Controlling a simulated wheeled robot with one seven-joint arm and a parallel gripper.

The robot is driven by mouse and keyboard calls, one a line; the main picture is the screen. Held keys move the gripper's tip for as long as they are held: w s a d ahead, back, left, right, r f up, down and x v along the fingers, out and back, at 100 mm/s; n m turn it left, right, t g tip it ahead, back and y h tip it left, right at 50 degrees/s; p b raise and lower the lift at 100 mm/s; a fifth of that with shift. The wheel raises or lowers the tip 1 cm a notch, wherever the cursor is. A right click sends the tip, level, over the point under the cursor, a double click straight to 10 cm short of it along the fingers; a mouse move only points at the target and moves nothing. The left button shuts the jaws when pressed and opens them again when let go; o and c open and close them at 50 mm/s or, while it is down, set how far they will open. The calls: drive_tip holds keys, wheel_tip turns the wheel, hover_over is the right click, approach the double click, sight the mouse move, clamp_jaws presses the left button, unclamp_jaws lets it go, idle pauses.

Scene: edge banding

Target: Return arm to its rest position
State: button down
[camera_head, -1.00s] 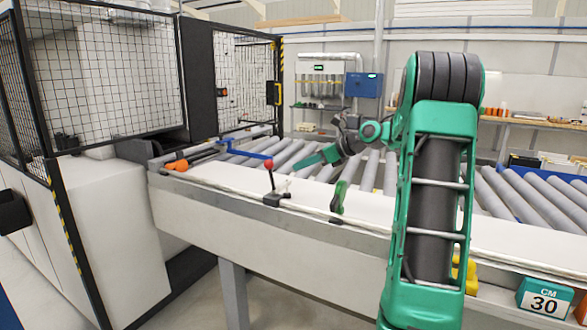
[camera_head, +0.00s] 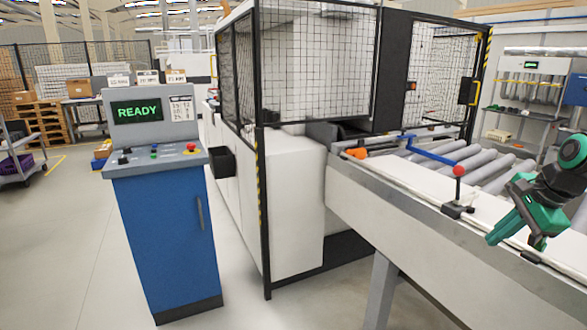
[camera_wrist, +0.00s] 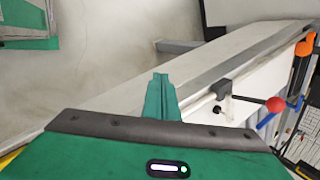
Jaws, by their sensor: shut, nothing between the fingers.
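My gripper (camera_head: 491,240) is at the right of the head view, green with a dark wrist joint behind it. It hangs over the front edge of the white-topped conveyor bed (camera_head: 415,182), pointing down and left. In the wrist view its green fingers (camera_wrist: 160,76) are together with nothing between them. The rest of my arm is outside the head view.
A red-knobbed clamp (camera_head: 458,172) stands on the bed left of my gripper and shows in the wrist view (camera_wrist: 274,104). A blue control cabinet (camera_head: 162,245) reads READY. The fenced machine (camera_head: 283,200) stands between.

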drive_tip(key=s+a+f+n+g, duration=0.2)
drive_tip(key=s+n, duration=0.4)
drive_tip(key=s, duration=0.7)
drive_tip(key=s+a+f+n+g+h, duration=0.1)
drive_tip(key=s+a+f+n+g, duration=0.2)
drive_tip(key=s, duration=1)
drive_tip(key=a+f+n, duration=0.1)
drive_tip(key=n, duration=0.2)
drive_tip(key=shift+s+a, duration=0.2)
